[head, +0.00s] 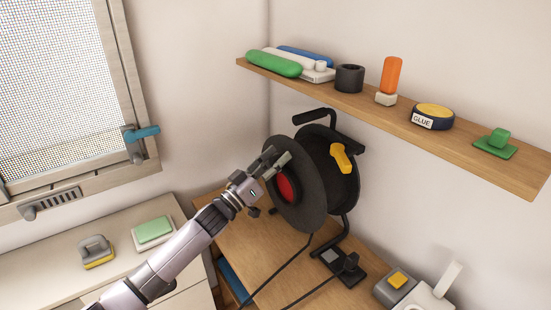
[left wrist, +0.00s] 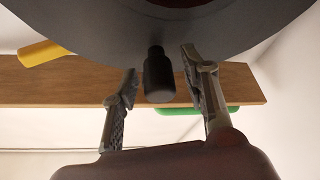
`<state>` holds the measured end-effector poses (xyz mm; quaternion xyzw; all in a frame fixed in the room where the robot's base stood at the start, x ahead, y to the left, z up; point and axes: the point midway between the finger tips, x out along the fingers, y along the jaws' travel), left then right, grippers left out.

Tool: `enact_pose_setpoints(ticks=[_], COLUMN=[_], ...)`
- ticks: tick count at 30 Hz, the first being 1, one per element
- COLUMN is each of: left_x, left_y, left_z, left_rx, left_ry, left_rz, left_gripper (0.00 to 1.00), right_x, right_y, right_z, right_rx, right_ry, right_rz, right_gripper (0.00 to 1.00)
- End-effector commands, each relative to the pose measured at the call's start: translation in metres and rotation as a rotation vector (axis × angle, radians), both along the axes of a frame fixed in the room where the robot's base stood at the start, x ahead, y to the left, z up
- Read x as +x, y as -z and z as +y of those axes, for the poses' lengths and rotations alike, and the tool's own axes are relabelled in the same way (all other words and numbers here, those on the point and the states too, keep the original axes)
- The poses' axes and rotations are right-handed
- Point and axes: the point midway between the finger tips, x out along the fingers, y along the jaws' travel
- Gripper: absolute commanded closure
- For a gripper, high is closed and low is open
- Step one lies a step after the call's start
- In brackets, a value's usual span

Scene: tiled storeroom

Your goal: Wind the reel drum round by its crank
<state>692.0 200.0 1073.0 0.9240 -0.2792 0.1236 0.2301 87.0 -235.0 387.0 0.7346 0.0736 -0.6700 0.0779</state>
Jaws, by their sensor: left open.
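The reel drum (head: 312,204) is a dark grey disc on a black tubular stand (head: 347,232), with a red hub (head: 287,187) facing my arm and a yellow handle (head: 341,158) on the right side. In the left wrist view the drum's rim (left wrist: 90,25) fills the top. A black crank knob (left wrist: 158,75) sticks out from it, between the fingers of my left gripper (left wrist: 165,85), with gaps on both sides. The left gripper (head: 277,160) is open in front of the drum face; it hides the knob in the head view. My right gripper is not in view.
The reel stands on a wooden bench (head: 262,247) with a cable trailing forward and a black socket box (head: 343,265) beside it. A wooden shelf (head: 400,113) with several items runs above on the right. A window (head: 60,90) and a pale counter (head: 50,275) lie left.

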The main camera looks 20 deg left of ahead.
Motion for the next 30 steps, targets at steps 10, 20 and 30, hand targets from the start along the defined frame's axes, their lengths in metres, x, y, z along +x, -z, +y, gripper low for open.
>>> enact_pose_setpoints(ticks=[10, 20, 30], left_x=[-0.0002, -0.0003, -0.0003], left_y=[0.0003, 0.0002, 0.0004], left_z=[0.0000, 0.0001, 0.0002], left_rx=[0.000, 0.000, 0.000], left_ry=[0.000, 0.000, 0.000], left_rz=[0.000, 0.000, 0.000], left_gripper=[0.69, 0.91, 1.00], right_x=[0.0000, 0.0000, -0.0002], right_y=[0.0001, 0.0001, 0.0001], right_z=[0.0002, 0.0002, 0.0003], right_rx=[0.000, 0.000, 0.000], right_ry=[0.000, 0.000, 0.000], right_rz=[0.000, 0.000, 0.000], right_gripper=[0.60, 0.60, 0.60])
